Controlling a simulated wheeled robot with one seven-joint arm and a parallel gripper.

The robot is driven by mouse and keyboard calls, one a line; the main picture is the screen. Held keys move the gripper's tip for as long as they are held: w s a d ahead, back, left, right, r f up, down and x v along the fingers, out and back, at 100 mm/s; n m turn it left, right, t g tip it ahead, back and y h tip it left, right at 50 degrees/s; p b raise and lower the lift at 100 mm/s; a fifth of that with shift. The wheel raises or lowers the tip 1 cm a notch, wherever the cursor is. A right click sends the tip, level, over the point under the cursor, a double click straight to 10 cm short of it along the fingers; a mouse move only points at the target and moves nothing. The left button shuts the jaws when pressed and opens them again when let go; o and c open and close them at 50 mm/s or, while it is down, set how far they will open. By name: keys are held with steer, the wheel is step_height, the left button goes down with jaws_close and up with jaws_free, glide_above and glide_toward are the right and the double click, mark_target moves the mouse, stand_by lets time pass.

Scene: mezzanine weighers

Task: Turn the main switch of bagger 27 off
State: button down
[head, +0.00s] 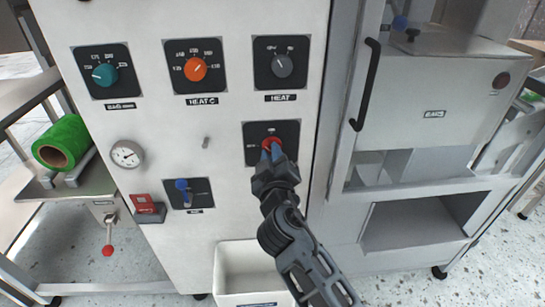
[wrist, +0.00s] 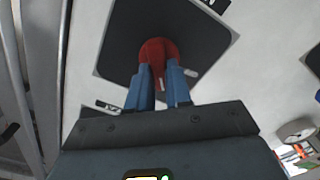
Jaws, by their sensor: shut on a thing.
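A red rotary knob (head: 271,143) sits on a black square plate (head: 287,131) on the front of the pale machine cabinet, below the grey dial. My gripper (head: 271,152) is at this knob, its blue fingertips shut on it. In the wrist view the red knob (wrist: 158,55) shows between the two blue fingers (wrist: 161,80), in front of the black plate (wrist: 130,35). The fingers and gripper cover part of the knob and the lower part of the plate, so the knob's exact angle is hard to tell.
Nearby on the panel are a teal dial (head: 104,74), an orange dial (head: 195,69), a grey dial (head: 282,65), a gauge (head: 126,154), a blue-handled switch (head: 183,186) and a red switch (head: 142,202). A white bin (head: 228,270) stands below. A black door handle (head: 367,85) is at right.

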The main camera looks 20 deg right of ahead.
steer(key=n, duration=0.3)
steer(key=n+p, duration=0.1)
steer(key=n, duration=0.6)
steer(key=shift+a+f, duration=0.2)
steer(key=shift+f, duration=0.05)
stand_by(0.4)
steer(key=c, duration=1)
jaws_free()
steer(key=shift+c, duration=0.2)
steer(key=v, duration=0.7)
steer(key=shift+s+b, duration=0.35)
steer(key=shift+b, duration=0.1)
